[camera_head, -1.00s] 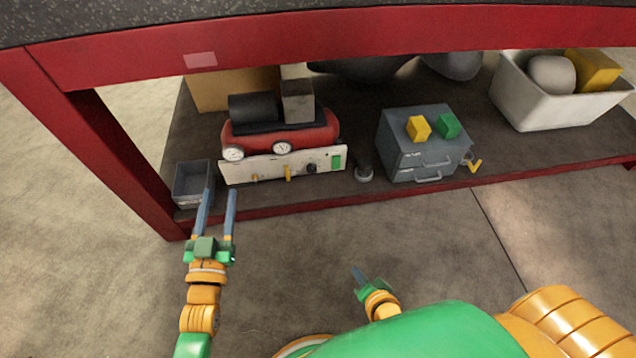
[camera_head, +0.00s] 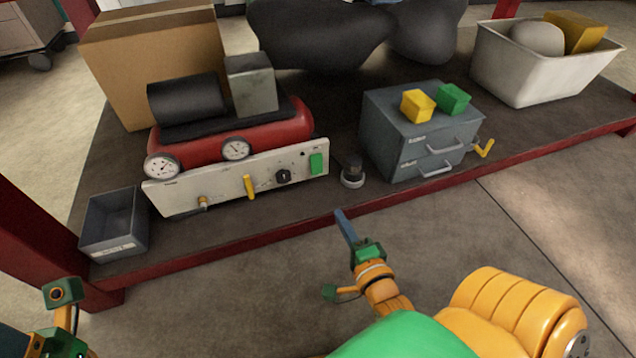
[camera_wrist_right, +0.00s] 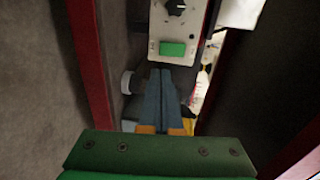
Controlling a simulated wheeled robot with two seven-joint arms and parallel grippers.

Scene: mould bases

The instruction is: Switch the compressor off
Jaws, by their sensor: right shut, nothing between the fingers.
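The compressor (camera_head: 235,140) stands on the lower shelf, with a red tank, a black motor, two round gauges and a pale front panel (camera_head: 222,184). The panel carries a yellow lever (camera_head: 249,187), a black knob (camera_head: 283,176) and a green switch (camera_head: 317,163) at its right end. In the right wrist view the green switch (camera_wrist_right: 173,49) lies just beyond my fingertips. My right gripper (camera_head: 341,213) is shut and empty, in front of the shelf edge, below and right of the switch, apart from it. My left gripper (camera_head: 58,343) is partly cut off at the lower left; its fingers do not show clearly.
A grey open bin (camera_head: 114,222) stands left of the compressor. A small dark round object (camera_head: 352,172) stands right of the panel. A grey drawer cabinet (camera_head: 400,140) with yellow and green blocks stands farther right. The red shelf edge (camera_head: 270,236) runs in front.

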